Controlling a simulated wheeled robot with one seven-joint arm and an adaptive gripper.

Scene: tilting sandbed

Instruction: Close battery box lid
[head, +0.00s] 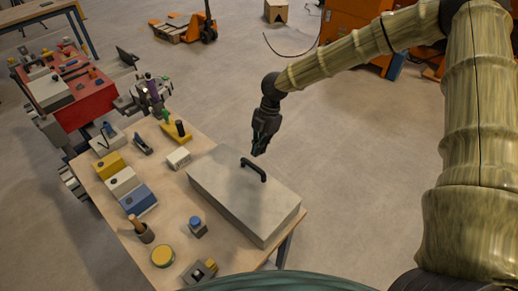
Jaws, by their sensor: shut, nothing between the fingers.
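The battery box (238,214) is a long grey box on the wooden table. Its lid (222,182) lies flat over the top and looks down, with a black handle (253,169) standing up near its far right edge. Whether the lid is fully seated cannot be told from here. My gripper (257,152) is shut and empty. It hangs pointing down, close above and behind the handle in the picture; whether it touches the lid or handle is not clear.
The wooden table (184,207) also holds yellow, white and blue boxes (124,182), a small white box (178,158), a blue-capped jar (197,227) and a round yellow tin (163,256), left of the battery box. A red bench (72,98) stands far left. The floor right of the table is clear.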

